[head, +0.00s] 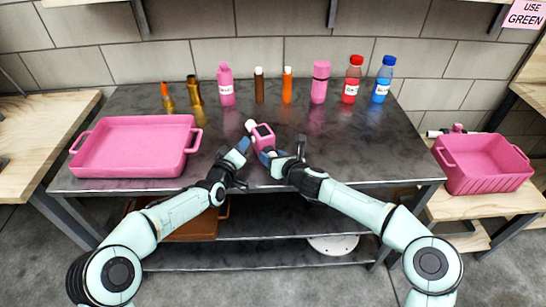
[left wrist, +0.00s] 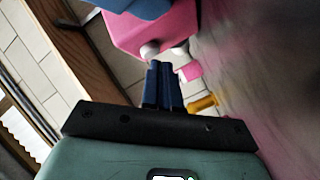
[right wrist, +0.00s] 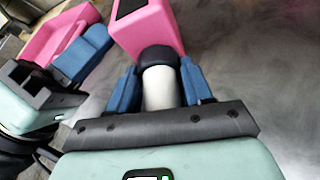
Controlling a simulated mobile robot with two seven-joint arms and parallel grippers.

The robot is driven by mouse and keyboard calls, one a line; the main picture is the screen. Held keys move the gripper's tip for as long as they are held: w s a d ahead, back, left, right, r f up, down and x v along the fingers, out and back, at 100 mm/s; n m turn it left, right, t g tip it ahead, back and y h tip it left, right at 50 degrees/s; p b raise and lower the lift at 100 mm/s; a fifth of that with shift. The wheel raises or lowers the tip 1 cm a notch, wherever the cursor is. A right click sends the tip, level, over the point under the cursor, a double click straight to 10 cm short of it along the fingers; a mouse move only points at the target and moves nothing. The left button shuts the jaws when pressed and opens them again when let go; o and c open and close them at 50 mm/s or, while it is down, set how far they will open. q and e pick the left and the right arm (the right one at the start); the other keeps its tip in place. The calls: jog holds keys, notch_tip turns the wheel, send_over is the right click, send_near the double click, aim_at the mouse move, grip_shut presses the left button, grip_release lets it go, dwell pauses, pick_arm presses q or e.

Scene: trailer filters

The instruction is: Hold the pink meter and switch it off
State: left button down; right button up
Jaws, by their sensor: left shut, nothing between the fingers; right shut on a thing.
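The pink meter (head: 263,139) is a small box with a dark screen, held just above the middle of the dark table. My right gripper (head: 270,157) is shut on its handle; the right wrist view shows the white and black handle (right wrist: 158,88) between the blue fingers, below the pink body (right wrist: 150,30). White round parts show at the meter's far end (head: 250,126). My left gripper (head: 241,147) is shut and empty, just left of the meter. In the left wrist view, its closed fingertips (left wrist: 161,66) point at the meter's pink side (left wrist: 145,30), close to two white knobs (left wrist: 150,50). Contact is unclear.
A pink tray (head: 130,171) stands on the table's left. Several bottles stand along the back, including a red one (head: 352,80) and a blue one (head: 382,80). A pink crate (head: 487,179) is on a wooden stand at right.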

pick_arm(q)
jog(key=shift+s+a, duration=0.1)
jog(key=shift+a, duration=0.1)
jog(key=shift+s+a, duration=0.4)
jog(key=shift+a, duration=0.5)
jog(key=shift+s+a, duration=0.35)
jog(key=shift+a, duration=0.6)
jog(key=shift+s+a, duration=0.4)
jog(key=shift+a, duration=0.5)
pick_arm(e)
jog(key=o, duration=1.4)
pick_arm(q)
jog(key=shift+r, duration=0.1)
